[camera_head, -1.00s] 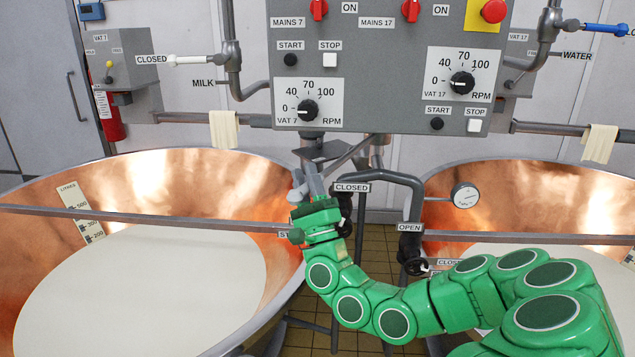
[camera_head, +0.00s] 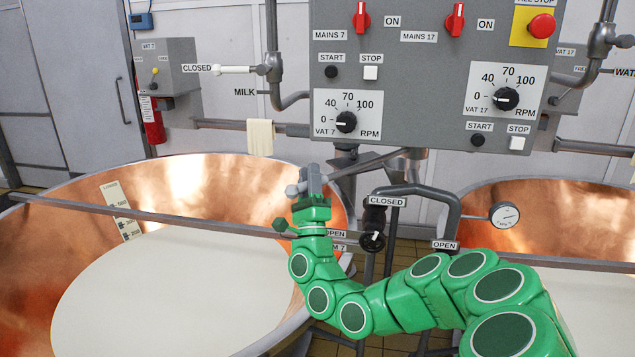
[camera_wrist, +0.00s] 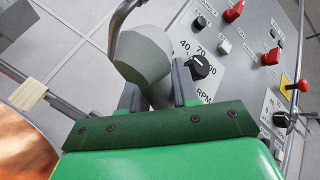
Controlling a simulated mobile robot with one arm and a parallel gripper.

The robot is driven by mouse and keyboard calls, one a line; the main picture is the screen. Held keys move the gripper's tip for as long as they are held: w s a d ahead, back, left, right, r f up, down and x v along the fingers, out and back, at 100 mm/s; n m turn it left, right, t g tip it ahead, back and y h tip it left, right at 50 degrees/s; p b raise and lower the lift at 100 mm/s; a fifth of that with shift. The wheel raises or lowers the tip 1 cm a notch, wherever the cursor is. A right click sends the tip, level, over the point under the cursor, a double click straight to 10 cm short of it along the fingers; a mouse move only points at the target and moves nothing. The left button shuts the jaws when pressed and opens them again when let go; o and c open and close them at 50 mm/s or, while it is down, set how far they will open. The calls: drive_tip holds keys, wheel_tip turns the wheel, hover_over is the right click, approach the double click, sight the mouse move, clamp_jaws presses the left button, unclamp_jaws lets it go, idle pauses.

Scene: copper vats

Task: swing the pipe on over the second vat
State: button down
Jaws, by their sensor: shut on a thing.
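The pipe (camera_head: 378,163) is a thin grey tube running left from its mount below the control panel. My gripper (camera_head: 312,183) is shut on a grey fitting at its left end. In the wrist view that fitting (camera_wrist: 142,55) is a faceted grey block between the fingers of my gripper (camera_wrist: 157,88). The pipe end stands by the right rim of the left copper vat (camera_head: 190,185), which holds pale liquid. The right copper vat (camera_head: 560,215) is partly behind my arm. The pipe's outlet cannot be made out.
The control panel (camera_head: 420,75) hangs just above the pipe. A bar (camera_head: 150,213) crosses the left vat. A cloth (camera_head: 260,137) hangs on the rear rail.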

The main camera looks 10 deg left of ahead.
drive_tip(key=w+a+m+t+h, duration=0.1)
drive_tip(key=w+a+m+h, duration=0.2)
drive_tip(key=w+a+h, duration=0.4)
drive_tip(key=shift+w+a, duration=0.4)
drive_tip(key=shift+w, duration=0.2)
idle(0.4)
drive_tip(key=shift+f, duration=0.1)
drive_tip(key=c, duration=0.9)
unclamp_jaws()
drive_tip(key=shift+v, duration=3.85)
